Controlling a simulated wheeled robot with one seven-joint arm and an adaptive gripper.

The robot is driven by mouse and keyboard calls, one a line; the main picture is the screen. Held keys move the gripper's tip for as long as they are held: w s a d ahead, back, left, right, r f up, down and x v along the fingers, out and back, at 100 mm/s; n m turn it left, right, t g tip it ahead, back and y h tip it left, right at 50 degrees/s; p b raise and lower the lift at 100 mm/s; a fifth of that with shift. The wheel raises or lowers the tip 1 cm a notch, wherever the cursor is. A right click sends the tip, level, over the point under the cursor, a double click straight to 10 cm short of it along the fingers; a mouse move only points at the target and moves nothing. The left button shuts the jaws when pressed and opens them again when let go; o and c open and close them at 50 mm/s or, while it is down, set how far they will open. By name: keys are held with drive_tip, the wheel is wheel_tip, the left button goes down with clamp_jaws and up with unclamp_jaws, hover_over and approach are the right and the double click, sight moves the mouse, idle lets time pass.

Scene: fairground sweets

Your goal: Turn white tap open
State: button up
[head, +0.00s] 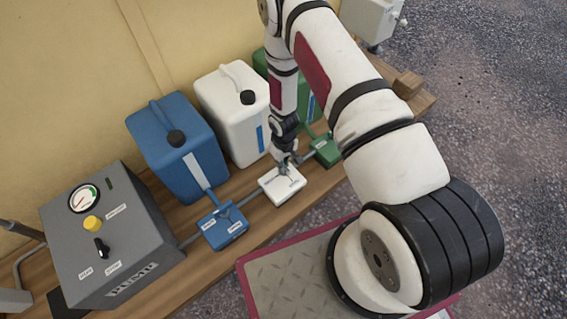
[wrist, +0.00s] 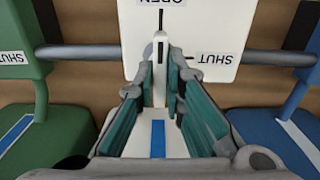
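The white tap (head: 283,187) is a white box on the bench, in line with a grey pipe. In the wrist view the white tap (wrist: 215,62) carries an OPEN label at the top and a SHUT label to the right. A thin dark line runs from its middle toward OPEN. My gripper (head: 287,164) is down at the tap. In the wrist view my gripper (wrist: 161,75) has its teal-padded fingers drawn close together around the narrow lever at the tap's middle.
A blue tap (head: 225,226) and a green tap (head: 324,151) flank the white tap closely. Behind stand a blue canister (head: 170,140), a white canister (head: 232,105) and a partly hidden green canister (head: 312,108). A grey pump box (head: 110,240) stands at left.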

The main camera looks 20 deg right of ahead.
drive_tip(key=o, duration=0.3)
drive_tip(key=shift+r, duration=0.1)
wheel_tip(320, 180, up, 12)
drive_tip(key=shift+f, duration=0.1)
idle(0.4)
idle(0.4)
